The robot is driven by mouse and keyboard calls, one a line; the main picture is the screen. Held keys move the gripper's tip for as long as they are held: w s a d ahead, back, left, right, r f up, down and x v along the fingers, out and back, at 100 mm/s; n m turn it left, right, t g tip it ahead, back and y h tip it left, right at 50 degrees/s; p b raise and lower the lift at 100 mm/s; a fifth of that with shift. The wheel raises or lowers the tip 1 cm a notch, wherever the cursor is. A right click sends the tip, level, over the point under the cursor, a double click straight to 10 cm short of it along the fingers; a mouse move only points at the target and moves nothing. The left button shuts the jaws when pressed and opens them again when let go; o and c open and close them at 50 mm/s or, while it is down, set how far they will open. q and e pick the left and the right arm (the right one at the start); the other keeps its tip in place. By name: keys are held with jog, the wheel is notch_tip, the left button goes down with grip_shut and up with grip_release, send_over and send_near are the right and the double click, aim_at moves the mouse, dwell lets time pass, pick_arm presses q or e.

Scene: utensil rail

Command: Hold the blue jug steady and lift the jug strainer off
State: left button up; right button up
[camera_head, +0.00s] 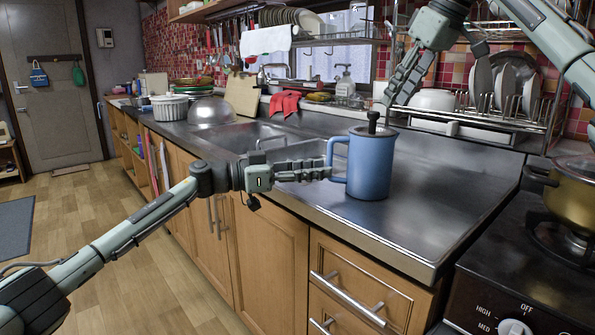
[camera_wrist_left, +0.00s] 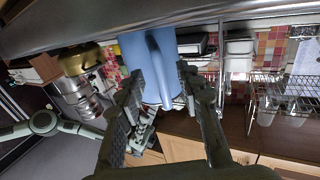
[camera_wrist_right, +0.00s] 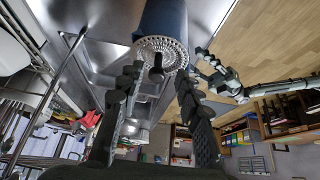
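The blue jug (camera_head: 372,165) stands upright on the steel counter, its handle (camera_head: 338,160) toward the left. The jug strainer sits in its top; its dark knob (camera_head: 373,117) rises above the rim. In the right wrist view the strainer (camera_wrist_right: 160,50) is a pale perforated disc with the knob at its middle. My left gripper (camera_head: 328,170) is at the handle, its fingers apart on either side of the handle (camera_wrist_left: 168,75) in the left wrist view. My right gripper (camera_head: 388,98) is open and empty above the jug, its spread fingers (camera_wrist_right: 158,82) pointing toward the strainer.
The sink (camera_head: 270,138) lies left of the jug. The stove with a brass-coloured pot (camera_head: 572,190) is at the right. A dish rack (camera_head: 490,115) stands behind. The counter right of the jug (camera_head: 440,190) is clear.

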pick_arm(q)
jog(key=shift+w+d, duration=0.2)
jog(key=shift+d, duration=0.35)
grip_shut()
dwell(0.5)
pick_arm(e)
jog(key=shift+o, duration=0.7)
